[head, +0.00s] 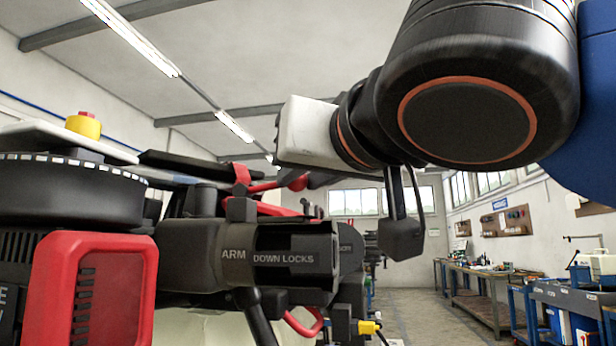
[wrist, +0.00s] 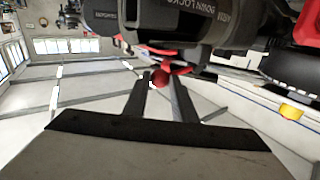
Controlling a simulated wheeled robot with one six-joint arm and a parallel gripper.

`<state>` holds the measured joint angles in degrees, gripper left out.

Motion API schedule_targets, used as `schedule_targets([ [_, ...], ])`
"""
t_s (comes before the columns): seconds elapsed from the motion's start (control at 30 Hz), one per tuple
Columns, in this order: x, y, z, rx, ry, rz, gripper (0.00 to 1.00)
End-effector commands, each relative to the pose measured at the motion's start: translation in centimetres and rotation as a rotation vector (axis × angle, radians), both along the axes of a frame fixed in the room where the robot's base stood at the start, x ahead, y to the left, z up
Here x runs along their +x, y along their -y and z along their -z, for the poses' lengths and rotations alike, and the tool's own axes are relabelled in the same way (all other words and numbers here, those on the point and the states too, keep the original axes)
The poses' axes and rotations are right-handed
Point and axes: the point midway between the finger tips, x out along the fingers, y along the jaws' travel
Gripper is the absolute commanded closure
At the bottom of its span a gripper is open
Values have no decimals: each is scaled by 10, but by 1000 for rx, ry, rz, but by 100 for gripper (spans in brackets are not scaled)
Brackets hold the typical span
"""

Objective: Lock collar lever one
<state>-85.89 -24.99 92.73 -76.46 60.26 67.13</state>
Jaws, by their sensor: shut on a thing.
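The dark arm collar (head: 285,255), printed "ARM DOWN LOCKS", is on the drone at the left-centre of the head view. It also shows, upside down, at the top of the wrist view (wrist: 190,22). A red lever (head: 264,188) runs above the collar to a red knob (head: 298,182). In the wrist view the red knob (wrist: 160,78) sits between the tips of my two dark fingers. My gripper (wrist: 161,84) is shut on this lever knob. In the head view its pale body shows just above the knob, and its fingertips are hard to make out.
A black round housing (head: 70,192), a red-framed vent (head: 95,290) and a yellow knob (head: 83,127) crowd the left. A red loop handle (head: 303,322) and yellow connector (head: 368,328) are below the collar. Workbenches (head: 480,292) and a blue cart (head: 570,305) stand at right, beyond open floor.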

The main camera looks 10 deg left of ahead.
Motion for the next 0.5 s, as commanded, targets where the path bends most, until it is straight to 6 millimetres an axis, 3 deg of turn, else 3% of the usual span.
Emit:
schedule_targets([
  [0.5,0,2,16,167,15,3,100],
])
